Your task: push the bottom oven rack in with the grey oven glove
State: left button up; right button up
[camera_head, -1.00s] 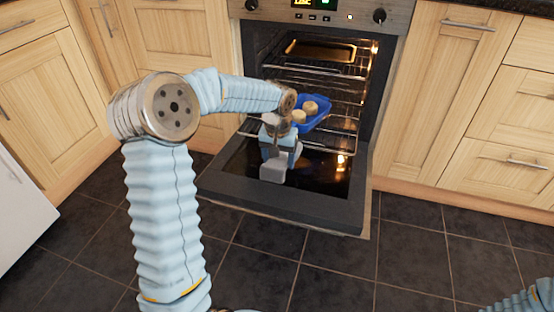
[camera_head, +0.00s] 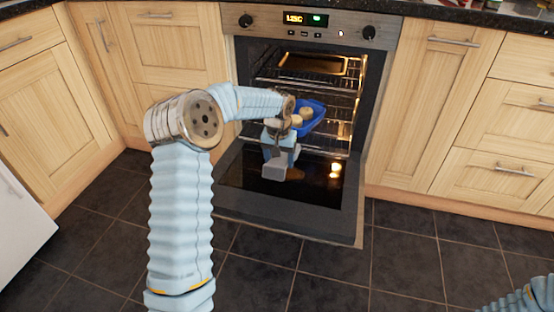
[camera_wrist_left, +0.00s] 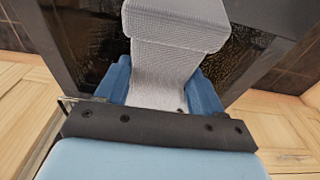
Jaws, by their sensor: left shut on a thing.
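My left gripper (camera_head: 281,146) is shut on the grey oven glove (camera_head: 273,170), above the lowered oven door in front of the opening. In the left wrist view the grey glove (camera_wrist_left: 170,60) hangs between the blue fingers (camera_wrist_left: 203,92). The bottom oven rack (camera_head: 325,143) is low in the lit oven, partly hidden by my left arm. A blue dish (camera_head: 314,117) with round tan pieces (camera_head: 305,113) sits in the oven just beyond the gripper. I cannot tell whether the glove touches the rack. My right gripper is out of view.
The oven door (camera_head: 290,220) is folded down over the dark tiled floor. A tray (camera_head: 315,65) sits on an upper rack. Wooden cupboards (camera_head: 435,110) flank the oven. The floor (camera_head: 400,250) in front is clear.

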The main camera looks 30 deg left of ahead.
pick_arm(q)
jog(key=shift+w+a, duration=0.1)
jog(key=shift+w, duration=0.3)
jog(key=shift+w+a+r+p, duration=0.1)
jog(key=shift+w+r+p, duration=0.05)
jog(key=shift+w+p, duration=0.5)
jog(key=w+p, duration=0.2)
jog(key=w+a+p, duration=0.1)
jog(key=w, duration=0.1)
jog(key=shift+p, duration=0.35)
jog(key=shift+w+a+p, duration=0.2)
jog(key=shift+w+p, duration=0.25)
jog(key=shift+w, duration=0.3)
jog(key=shift+f, duration=0.2)
